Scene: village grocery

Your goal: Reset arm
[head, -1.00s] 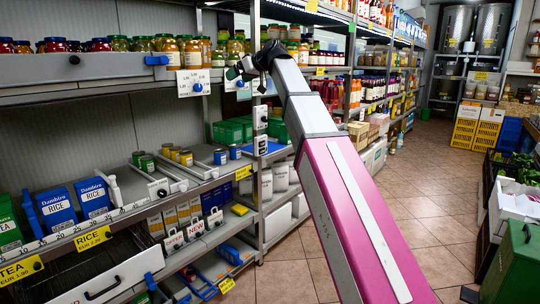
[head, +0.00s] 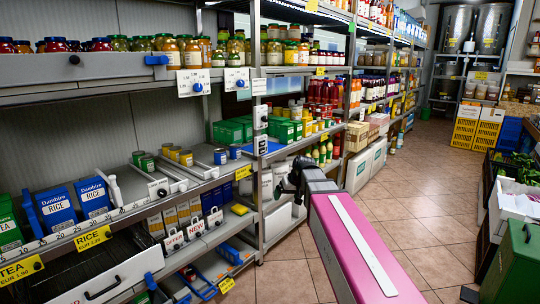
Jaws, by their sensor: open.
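My gripper (head: 288,184) is the small dark end of my pink and grey arm in the head view. It is at mid-height, right of the end of the left shelving and in front of lower shelves further back. The gripper is open, though its fingers are small and dark. No object shows in it. My arm rises from the bottom right of the picture and partly hides the floor and the shelves behind.
Blue rice boxes (head: 94,196) and small cans (head: 186,158) stand on the left shelf. Jars (head: 190,52) line the shelf above. Green boxes (head: 228,131) stand behind. A green bin (head: 512,262) is at the lower right. The tiled aisle floor (head: 425,195) is clear.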

